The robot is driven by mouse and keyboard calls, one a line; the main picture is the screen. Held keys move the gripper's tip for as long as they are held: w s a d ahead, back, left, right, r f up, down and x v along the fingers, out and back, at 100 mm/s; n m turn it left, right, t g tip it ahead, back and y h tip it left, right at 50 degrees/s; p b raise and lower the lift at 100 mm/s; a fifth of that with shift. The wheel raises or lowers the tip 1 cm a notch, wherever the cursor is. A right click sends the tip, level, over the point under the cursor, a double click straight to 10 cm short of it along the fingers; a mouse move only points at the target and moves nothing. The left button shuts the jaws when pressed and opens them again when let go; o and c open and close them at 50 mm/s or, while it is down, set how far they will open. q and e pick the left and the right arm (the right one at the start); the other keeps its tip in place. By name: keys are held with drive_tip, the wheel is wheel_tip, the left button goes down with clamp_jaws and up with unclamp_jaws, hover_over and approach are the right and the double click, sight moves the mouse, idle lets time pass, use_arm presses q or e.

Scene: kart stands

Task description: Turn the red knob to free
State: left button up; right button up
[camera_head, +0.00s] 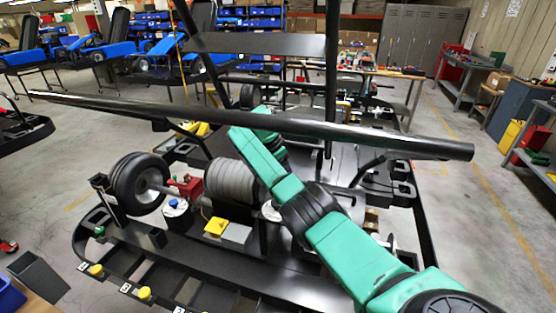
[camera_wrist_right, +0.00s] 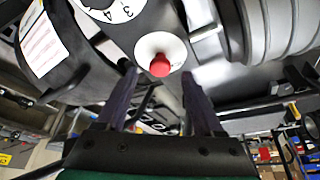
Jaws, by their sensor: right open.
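The red knob (camera_wrist_right: 160,65) sits in the middle of a white round plate (camera_wrist_right: 146,46) in the right wrist view. My right gripper (camera_wrist_right: 159,80) is open, with one dark finger on each side of the knob's line. The knob shows between and just beyond the fingertips; I cannot tell whether they touch it. The knob's setting cannot be read. In the head view my green right arm reaches from the lower right over the kart frame. The knob and right fingertips cannot be made out there. My left gripper is in neither view.
A numbered dial (camera_wrist_right: 112,8) is close to the knob, and a ribbed grey cylinder (camera_wrist_right: 265,30) is at the right. A long black bar (camera_head: 370,136) crosses the kart stand.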

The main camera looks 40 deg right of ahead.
drive_tip(key=b+v, duration=0.2)
drive_tip(key=v, duration=1)
